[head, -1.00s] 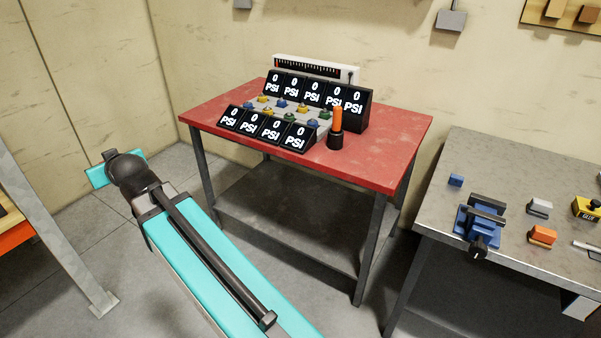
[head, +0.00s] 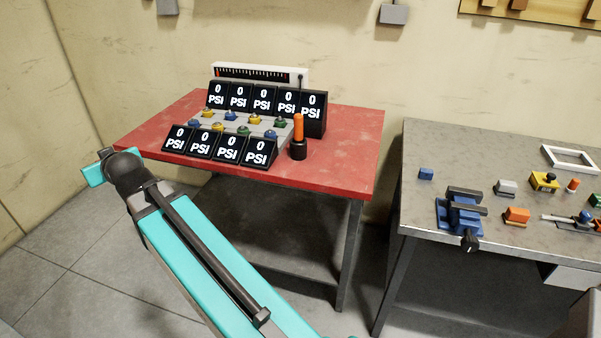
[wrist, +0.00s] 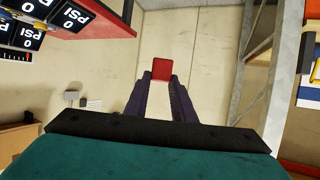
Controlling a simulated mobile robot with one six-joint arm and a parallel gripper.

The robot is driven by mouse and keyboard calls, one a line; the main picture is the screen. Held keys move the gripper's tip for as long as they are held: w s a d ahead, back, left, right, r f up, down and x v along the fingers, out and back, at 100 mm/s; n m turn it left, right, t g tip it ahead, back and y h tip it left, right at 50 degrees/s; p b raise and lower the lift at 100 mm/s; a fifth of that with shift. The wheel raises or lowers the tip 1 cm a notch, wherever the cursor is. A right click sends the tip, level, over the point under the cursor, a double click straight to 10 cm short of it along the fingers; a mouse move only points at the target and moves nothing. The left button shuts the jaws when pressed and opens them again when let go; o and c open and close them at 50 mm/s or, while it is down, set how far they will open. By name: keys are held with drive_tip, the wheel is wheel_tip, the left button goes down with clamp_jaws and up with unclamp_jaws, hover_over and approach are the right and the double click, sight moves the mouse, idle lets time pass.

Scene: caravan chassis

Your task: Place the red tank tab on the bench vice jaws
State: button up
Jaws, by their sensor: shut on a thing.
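In the wrist view, my gripper (wrist: 161,78) is shut on a red block-shaped piece, the red tank tab (wrist: 161,67), held at the fingertips. In the head view my arm reaches to the left, and the gripper and tab are hidden behind its far end. The blue bench vice (head: 461,212) stands at the front left of the grey workbench (head: 440,143), to the right of my arm and well apart from it. Its dark jaws face up, and nothing is seen lying on them.
A red table (head: 345,140) with PSI displays (head: 228,148) and an orange-topped cylinder (head: 298,138) stands between my arm and the workbench.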

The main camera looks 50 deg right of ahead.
drive_tip(key=shift+f, duration=0.15)
idle(0.3)
drive_tip(key=s+d+f+m+g+h, duration=0.2)
drive_tip(key=s+d+f+m+h, duration=0.15)
drive_tip(key=d, duration=0.35)
drive_tip(key=s+d+f+m+g+h, duration=0.1)
drive_tip(key=s+d+f+m+h, duration=0.3)
drive_tip(key=d, duration=0.3)
drive_tip(key=s+d+m+g+h+b, duration=0.1)
drive_tip(key=s+d+m+g+h, duration=0.2)
drive_tip(key=s+d+m+g, duration=0.8)
drive_tip(key=s+d+m+g+h+b, duration=0.1)
drive_tip(key=s+d+m+g+h, duration=0.15)
drive_tip(key=s+d, duration=1.5)
drive_tip(key=s+d+m+g+y+b, duration=0.1)
drive_tip(key=s+d+m+g+y, duration=0.1)
drive_tip(key=s, duration=1)
drive_tip(key=s+d+m+g+y, duration=0.3)
drive_tip(key=s+d, duration=0.3)
drive_tip(key=s, duration=0.7)
drive_tip(key=s+d+m+g+y+b, duration=0.1)
drive_tip(key=s+d+m+g, duration=0.3)
drive_tip(key=s, duration=0.8)
drive_tip(key=shift+s+f+m+y+b, duration=0.35)
drive_tip(key=shift+m+y, duration=0.15)
drive_tip(key=shift+y, duration=0.4)
drive_tip(key=shift+w, duration=0.1)
